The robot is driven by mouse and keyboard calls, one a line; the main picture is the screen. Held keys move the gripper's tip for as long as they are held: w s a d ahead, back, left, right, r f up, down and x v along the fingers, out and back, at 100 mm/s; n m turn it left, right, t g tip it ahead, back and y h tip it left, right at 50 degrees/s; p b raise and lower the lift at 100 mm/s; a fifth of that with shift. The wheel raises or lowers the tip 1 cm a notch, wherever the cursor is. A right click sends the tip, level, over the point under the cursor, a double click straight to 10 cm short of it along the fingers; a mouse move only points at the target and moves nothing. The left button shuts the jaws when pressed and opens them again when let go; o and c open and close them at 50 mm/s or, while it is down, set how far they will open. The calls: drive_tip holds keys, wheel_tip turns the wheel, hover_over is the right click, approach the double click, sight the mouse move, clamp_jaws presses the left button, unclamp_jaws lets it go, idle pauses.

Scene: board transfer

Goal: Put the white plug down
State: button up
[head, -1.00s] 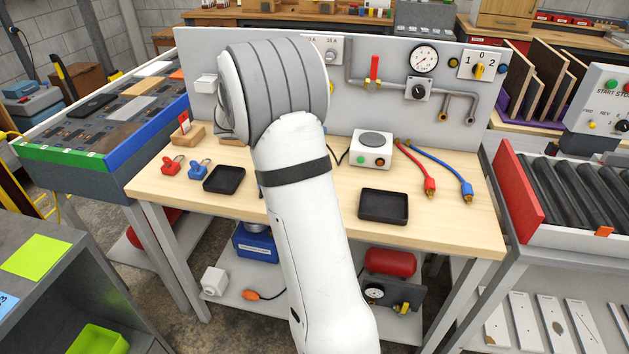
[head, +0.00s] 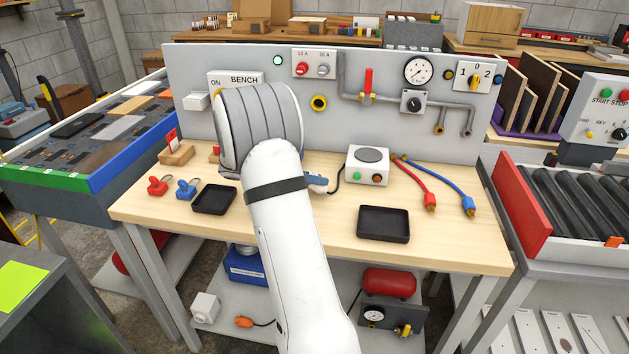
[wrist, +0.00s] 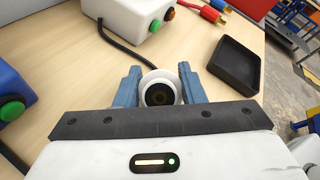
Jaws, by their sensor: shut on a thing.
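My gripper (wrist: 155,88) has blue fingers and is shut on the white plug (wrist: 160,82), a round white body with a dark centre, in the wrist view. The plug sits between the two fingers, just above or on the wooden bench top; I cannot tell if it touches. A black cord (wrist: 122,47) runs from a white box (wrist: 138,15) to the plug. In the head view only a blue part of my gripper (head: 317,182) shows right of my arm; the plug is hidden there.
On the bench (head: 320,230) are a black tray (head: 383,224) at right, another black tray (head: 214,200) at left, and red and blue hoses (head: 420,185). A blue box with a green button (wrist: 12,95) is left of my gripper. Bare wood lies between.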

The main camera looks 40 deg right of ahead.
drive_tip(key=shift+f, duration=0.2)
drive_tip(key=o, duration=1.1)
